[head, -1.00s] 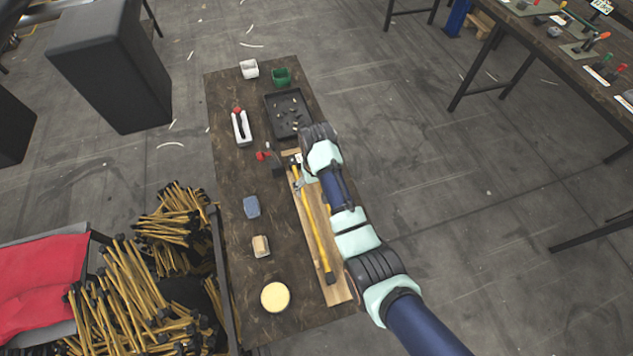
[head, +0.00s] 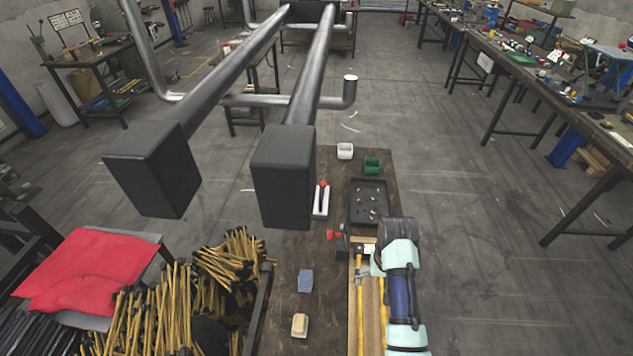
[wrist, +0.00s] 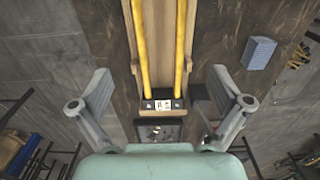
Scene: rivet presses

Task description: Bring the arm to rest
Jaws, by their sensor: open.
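My arm reaches over the right edge of the workbench in the head view, with mint-green and dark blue links. My gripper (wrist: 162,105) shows in the wrist view with its two fingers spread wide and nothing between them. Beyond the fingers lies a wooden board (wrist: 187,90) with two yellow rods (wrist: 142,45) and a dark end block (wrist: 176,104) bearing a white label. The fingers look apart from the board. In the head view my arm hides the gripper and part of the board (head: 371,310).
Bundled yellow rods (head: 150,320) stand left. Two thick bars (head: 285,165) hang overhead.

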